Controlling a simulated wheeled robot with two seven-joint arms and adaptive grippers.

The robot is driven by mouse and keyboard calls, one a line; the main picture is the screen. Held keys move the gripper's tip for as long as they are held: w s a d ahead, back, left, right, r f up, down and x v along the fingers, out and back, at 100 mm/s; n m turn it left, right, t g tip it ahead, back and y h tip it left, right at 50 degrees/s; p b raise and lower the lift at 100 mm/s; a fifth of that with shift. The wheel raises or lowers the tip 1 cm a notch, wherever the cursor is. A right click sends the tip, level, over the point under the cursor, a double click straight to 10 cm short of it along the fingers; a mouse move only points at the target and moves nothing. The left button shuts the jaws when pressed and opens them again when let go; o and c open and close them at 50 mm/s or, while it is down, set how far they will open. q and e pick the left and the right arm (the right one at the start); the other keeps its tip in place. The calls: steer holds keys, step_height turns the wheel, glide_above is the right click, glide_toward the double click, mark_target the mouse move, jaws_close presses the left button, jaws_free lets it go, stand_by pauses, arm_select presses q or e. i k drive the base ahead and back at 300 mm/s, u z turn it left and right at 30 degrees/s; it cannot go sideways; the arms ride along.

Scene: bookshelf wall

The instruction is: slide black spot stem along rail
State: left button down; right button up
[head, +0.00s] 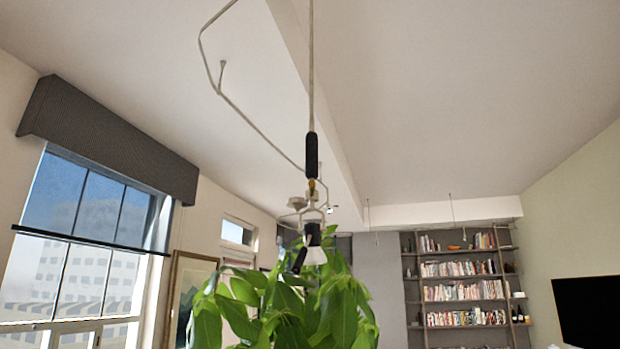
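A thin pale rail (259,131) runs below the ceiling, bending at the upper left and sloping down toward the middle of the head view. A straight pale rod or rail stretch (311,70) runs down the middle from the top edge. At its lower end is a black stem (312,155). Below it are a small brass-coloured joint, pale looped fittings (303,203) and a small black spot (313,234) with a pale cone. Whether the stem touches the sloping rail I cannot tell. Neither of my grippers is in view.
A leafy green plant (290,310) rises just under the spot, its top leaves overlapping the lowest fittings. A window with a dark blind (110,137) is at left. A bookshelf (463,290) and dark screen (588,310) are at right. Space under the right ceiling looks clear.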

mark_target(311, 138)
steer(key=u, duration=2.1)
steer(key=k, duration=0.8)
steer(key=z, duration=0.9)
steer(key=i, duration=0.5)
steer(key=z, duration=0.05)
